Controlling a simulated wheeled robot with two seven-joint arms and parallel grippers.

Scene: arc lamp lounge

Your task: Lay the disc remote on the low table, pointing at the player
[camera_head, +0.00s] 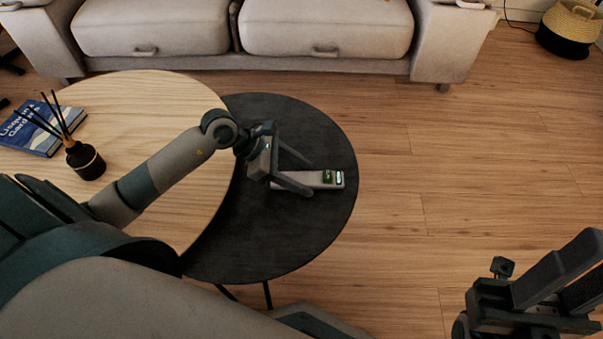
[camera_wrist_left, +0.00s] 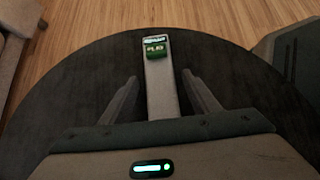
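The disc remote (camera_head: 335,179) is a slim grey bar with a green label and a pale end. It lies on the black round low table (camera_head: 310,235), its labelled end toward the right. It also shows in the left wrist view (camera_wrist_left: 158,85), the labelled end pointing away from my gripper. My left gripper (camera_head: 312,180) is low over the table with a finger on each side of the remote. The wrist view shows gaps between the remote and both fingers, so it is open. My right gripper (camera_head: 580,262) is at the lower right, fingers apart and empty. I see no player.
A pale wood round table (camera_head: 145,105) overlaps the black one at left, with a reed diffuser (camera_head: 85,160) and a blue book (camera_head: 42,128) on it. A beige sofa (camera_head: 240,62) stands behind. A basket (camera_head: 568,28) is far right. The wooden floor right of the table is clear.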

